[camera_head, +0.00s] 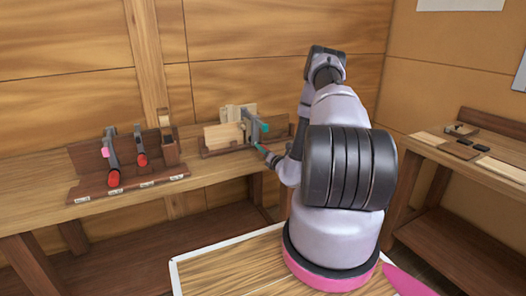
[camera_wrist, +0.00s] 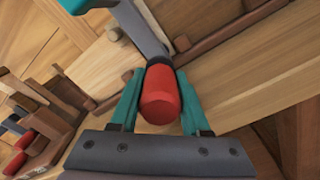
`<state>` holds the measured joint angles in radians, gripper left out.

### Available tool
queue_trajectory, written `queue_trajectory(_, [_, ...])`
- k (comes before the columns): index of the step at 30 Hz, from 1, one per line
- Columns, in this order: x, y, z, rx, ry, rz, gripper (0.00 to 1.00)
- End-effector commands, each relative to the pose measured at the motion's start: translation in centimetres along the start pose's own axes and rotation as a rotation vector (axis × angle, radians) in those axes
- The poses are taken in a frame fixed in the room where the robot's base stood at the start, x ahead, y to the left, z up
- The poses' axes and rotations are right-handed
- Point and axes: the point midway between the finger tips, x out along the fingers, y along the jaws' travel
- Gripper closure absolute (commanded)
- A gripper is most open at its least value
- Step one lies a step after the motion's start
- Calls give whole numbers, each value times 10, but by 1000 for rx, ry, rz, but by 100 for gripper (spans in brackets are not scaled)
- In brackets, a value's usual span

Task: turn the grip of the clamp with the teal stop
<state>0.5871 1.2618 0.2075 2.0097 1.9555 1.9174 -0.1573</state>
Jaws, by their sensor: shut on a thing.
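The clamp with the teal stop (camera_head: 265,128) stands at the wooden work fixture on the bench, in the middle of the head view. In the wrist view its grey bar (camera_wrist: 141,28) runs down from the teal stop (camera_wrist: 76,4) at the top left. Its red grip (camera_wrist: 160,98) sits between the two teal fingers of my gripper (camera_wrist: 160,82), which is shut on it. In the head view my gripper (camera_head: 264,149) is small beside the fixture, and my arm hides part of that area.
A rack (camera_head: 128,184) at the left holds other clamps with red grips, one with a pink stop (camera_head: 105,152). Light wooden boards (camera_head: 223,136) stand in the fixture. A second bench (camera_head: 470,158) with small dark pieces is at the right. Bench top between rack and fixture is clear.

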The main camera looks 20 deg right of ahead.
Motion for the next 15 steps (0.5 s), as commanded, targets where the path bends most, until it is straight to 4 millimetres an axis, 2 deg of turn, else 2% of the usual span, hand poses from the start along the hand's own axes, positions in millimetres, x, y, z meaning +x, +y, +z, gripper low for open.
queue_trajectory(6, [-2,-2,-2,177,4,1,100])
queue_trajectory(15, [-3,-2,-2,341,6,4,100])
